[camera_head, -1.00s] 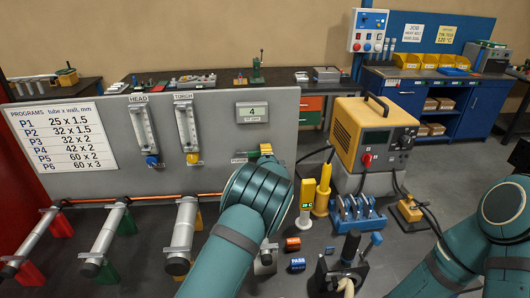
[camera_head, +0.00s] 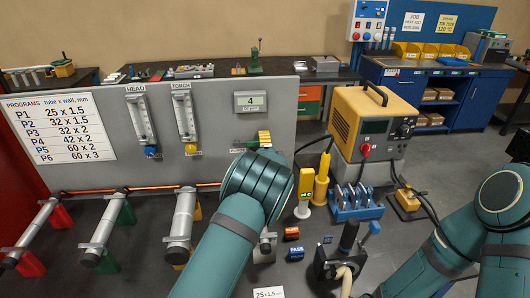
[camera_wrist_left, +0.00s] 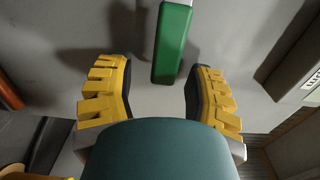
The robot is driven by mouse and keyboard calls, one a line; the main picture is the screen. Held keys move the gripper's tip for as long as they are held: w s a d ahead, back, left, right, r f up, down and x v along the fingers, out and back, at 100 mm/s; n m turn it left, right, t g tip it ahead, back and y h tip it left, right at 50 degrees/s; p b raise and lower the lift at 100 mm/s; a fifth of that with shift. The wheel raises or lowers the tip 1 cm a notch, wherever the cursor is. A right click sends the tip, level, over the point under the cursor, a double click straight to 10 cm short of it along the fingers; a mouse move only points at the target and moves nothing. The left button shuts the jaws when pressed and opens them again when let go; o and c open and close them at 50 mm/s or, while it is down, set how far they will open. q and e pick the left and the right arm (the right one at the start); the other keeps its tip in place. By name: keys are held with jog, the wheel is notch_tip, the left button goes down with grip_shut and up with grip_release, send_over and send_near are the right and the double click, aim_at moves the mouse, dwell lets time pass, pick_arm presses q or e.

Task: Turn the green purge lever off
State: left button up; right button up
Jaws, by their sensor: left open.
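The green purge lever (camera_wrist_left: 172,45) shows in the left wrist view as a green bar against the grey panel, its lower end between and slightly above the yellow fingers. My left gripper (camera_wrist_left: 160,88) is open, with one finger to each side of the lever and a visible gap on both sides. In the head view my left gripper (camera_head: 264,138) is at the lower right of the grey panel (camera_head: 215,110); my own wrist hides most of it and the lever there. My right arm shows at the right, but its gripper is out of view.
Two flow meters, HEAD (camera_head: 139,120) and TORCH (camera_head: 185,118), stand left on the panel. A yellow power unit (camera_head: 345,120) stands right of the panel. Tubes on stands line the left.

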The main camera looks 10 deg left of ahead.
pick_arm(q)
jog(key=v, duration=1.1)
jog(key=shift+s, duration=0.25)
jog(key=shift+d, duration=0.1)
